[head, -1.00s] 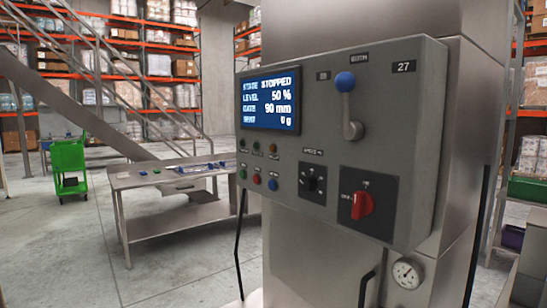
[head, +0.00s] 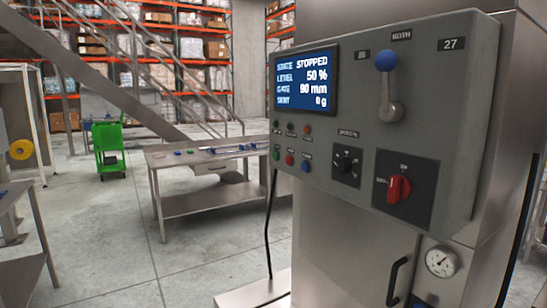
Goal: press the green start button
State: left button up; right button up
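The green button (head: 276,154) is at the lower left of the grey control panel (head: 340,190), in a row with a red button (head: 290,160) and a blue button (head: 306,166). A row of small indicator lamps (head: 290,129) sits just above. The button labels are too small to read. The blue screen (head: 305,82) reads STOPPED, level 50 %, 90 mm, 0 g. Neither of my grippers is in the head view.
The panel also carries a blue-knobbed lever (head: 388,85), a black dial (head: 346,163) and a red rotary switch (head: 398,189). A steel table (head: 205,205) stands behind at left, with a green cart (head: 108,148) beyond. Open concrete floor (head: 120,250) lies at left.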

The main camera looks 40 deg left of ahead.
pick_arm(q)
grip_shut()
dwell(0.4)
jog(key=shift+a, duration=0.15)
dwell(0.8)
